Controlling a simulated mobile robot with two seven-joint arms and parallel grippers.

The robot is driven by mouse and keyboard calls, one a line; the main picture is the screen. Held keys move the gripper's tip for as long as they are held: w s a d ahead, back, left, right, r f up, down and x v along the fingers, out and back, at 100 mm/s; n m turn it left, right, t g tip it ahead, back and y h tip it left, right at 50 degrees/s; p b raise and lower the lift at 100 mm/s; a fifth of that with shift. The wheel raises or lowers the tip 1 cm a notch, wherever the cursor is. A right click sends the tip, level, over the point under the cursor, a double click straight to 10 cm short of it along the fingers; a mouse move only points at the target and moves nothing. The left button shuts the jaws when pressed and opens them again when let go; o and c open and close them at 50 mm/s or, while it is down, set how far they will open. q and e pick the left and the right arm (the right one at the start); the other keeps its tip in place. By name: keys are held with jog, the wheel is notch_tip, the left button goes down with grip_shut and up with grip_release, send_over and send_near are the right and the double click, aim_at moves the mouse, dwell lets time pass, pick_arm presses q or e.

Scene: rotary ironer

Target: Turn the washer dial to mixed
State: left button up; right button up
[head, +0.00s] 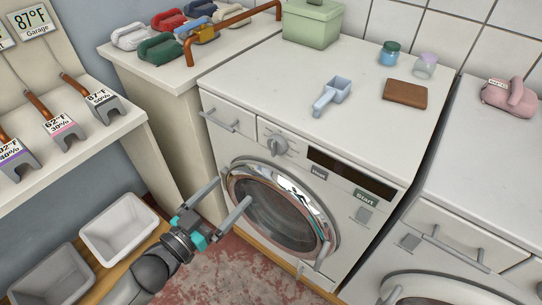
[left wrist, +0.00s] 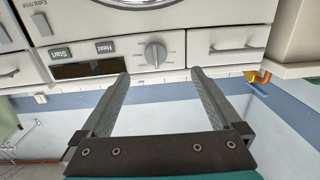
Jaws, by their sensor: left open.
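The washer dial (head: 277,145) is a round grey knob on the front panel of the white washer (head: 225,150), left of the dark display. It also shows in the left wrist view as the dial (left wrist: 155,54), pictured upside down, in line with the space between my fingers. My left gripper (head: 232,201) is open and empty, in front of the washer door, below and to the left of the dial. Its two fingers (left wrist: 160,82) are apart and do not touch the dial. The marks around the dial are too small to read. My right gripper is not in view.
The panel has a display (head: 337,172), a Heat label and a Start button (head: 364,215). A drawer handle (head: 221,121) and the round door (head: 281,211) are close by. A scoop (head: 332,95) and a brown wallet (head: 406,94) lie on top.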

aim_at(272, 150)
pick_arm(q)
jog(key=shift+h, duration=0.4)
jog(key=x, duration=0.5)
jog(key=r+b+x, duration=0.1)
jog(key=x, duration=0.4)
jog(key=b+x, duration=0.1)
jog(key=x, duration=0.4)
jog(key=shift+d+r, duration=0.15)
jog(key=shift+d, duration=0.3)
jog(key=shift+c, duration=0.2)
jog(key=c, duration=1.3)
jog(key=shift+m, duration=0.3)
